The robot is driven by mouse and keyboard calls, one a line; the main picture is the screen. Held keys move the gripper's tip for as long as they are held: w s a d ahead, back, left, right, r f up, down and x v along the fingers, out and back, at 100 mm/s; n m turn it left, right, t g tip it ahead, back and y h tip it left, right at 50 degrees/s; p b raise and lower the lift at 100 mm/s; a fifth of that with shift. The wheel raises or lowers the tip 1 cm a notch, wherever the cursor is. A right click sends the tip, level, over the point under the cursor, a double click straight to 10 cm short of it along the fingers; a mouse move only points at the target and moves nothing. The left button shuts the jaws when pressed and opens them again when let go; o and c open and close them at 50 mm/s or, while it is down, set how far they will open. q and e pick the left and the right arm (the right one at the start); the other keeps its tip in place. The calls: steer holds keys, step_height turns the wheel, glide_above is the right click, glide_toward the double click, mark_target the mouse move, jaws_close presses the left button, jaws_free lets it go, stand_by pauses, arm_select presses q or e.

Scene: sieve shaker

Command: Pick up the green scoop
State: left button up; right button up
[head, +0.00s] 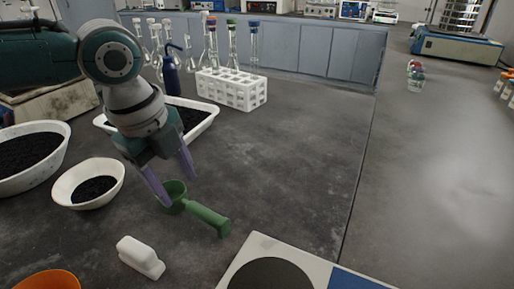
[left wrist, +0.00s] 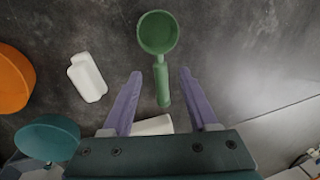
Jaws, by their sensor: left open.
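The green scoop (head: 207,216) lies on the dark bench, its cup at the left and its handle pointing to the lower right in the head view. In the left wrist view the scoop (left wrist: 159,34) has its cup at the top and its handle running down between the fingers. My left gripper (head: 174,190) is open, its purple fingers above the scoop. In the left wrist view the left gripper (left wrist: 166,76) has a finger on either side of the handle, with gaps at both sides. Height above the handle is hard to tell. My right gripper is not in view.
A white block-like object (head: 140,257) lies in front of the scoop. A white bowl (head: 64,190) and a larger bowl of dark grains (head: 62,130) stand left. An orange bowl (head: 48,280) and a balance (head: 250,247) are near the front. A white rack (head: 258,95) stands behind.

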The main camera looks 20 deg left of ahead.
mark_target(186, 202)
arm_select(q)
steer(key=f, duration=0.2)
steer(key=w+f+b, duration=0.1)
steer(key=f, duration=0.2)
steer(key=shift+a+f, duration=0.1)
steer(key=shift+f, duration=0.25)
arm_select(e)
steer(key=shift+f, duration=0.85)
arm_select(q)
jaws_close()
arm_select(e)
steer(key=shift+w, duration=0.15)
